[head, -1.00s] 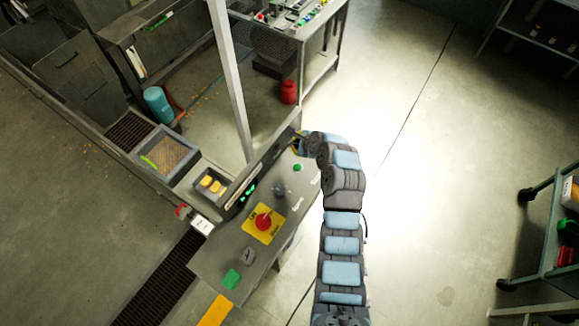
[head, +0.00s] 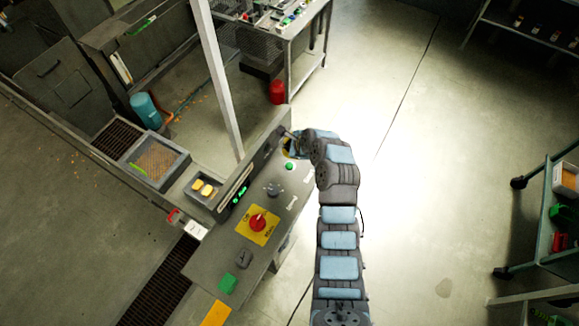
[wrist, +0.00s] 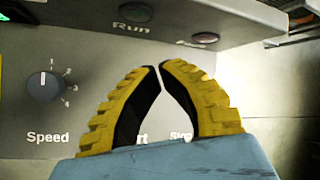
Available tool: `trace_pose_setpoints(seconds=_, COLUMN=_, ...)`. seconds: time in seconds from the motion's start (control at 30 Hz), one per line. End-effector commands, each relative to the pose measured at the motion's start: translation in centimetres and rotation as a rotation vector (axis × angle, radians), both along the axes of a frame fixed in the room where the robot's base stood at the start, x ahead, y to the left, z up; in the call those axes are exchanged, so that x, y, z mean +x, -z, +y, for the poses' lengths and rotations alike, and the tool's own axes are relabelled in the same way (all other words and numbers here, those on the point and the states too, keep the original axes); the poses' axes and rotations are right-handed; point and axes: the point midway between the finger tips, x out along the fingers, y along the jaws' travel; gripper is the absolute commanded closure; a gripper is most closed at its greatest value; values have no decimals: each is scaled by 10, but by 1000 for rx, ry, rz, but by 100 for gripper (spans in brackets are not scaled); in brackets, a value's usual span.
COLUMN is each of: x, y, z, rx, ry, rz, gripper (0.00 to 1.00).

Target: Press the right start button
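The control panel (head: 215,262) has a green button (head: 289,166) near its far end, beside a grey knob (head: 273,189). In the wrist view the speed knob (wrist: 45,86) is at the left. A label ending in "rt" (wrist: 143,138) and the "Stop" label (wrist: 181,136) show partly between my fingers; the buttons above them are hidden. My gripper (wrist: 161,67) has yellow fingers with black pads, and their tips nearly meet with nothing held. In the head view it is over the panel's far end, just beyond the green button and mostly hidden by my arm.
A raised ledge with a "Run" lamp (wrist: 135,12) stands behind the fingers. A post (head: 215,80) rises left of the panel. Open floor lies to the right.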

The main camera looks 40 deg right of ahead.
Motion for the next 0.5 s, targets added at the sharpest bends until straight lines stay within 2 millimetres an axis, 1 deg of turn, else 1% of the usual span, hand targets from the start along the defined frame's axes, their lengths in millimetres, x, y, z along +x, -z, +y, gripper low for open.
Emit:
trace_pose_setpoints(seconds=0.03, x=0, y=11, z=0, rx=1, ry=0, rz=1, gripper=100)
trace_pose_setpoints(seconds=0.2, x=0, y=32, z=0, rx=0, ry=-1, rz=-1, gripper=100)
trace_pose_setpoints(seconds=0.33, x=0, y=48, z=0, rx=1, ry=0, rz=-1, gripper=100)
trace_pose_setpoints(seconds=0.37, x=0, y=47, z=0, rx=2, ry=0, rz=0, gripper=100)
trace_pose_setpoints(seconds=0.5, x=-1, y=61, z=1, rx=5, ry=0, rz=3, gripper=100)
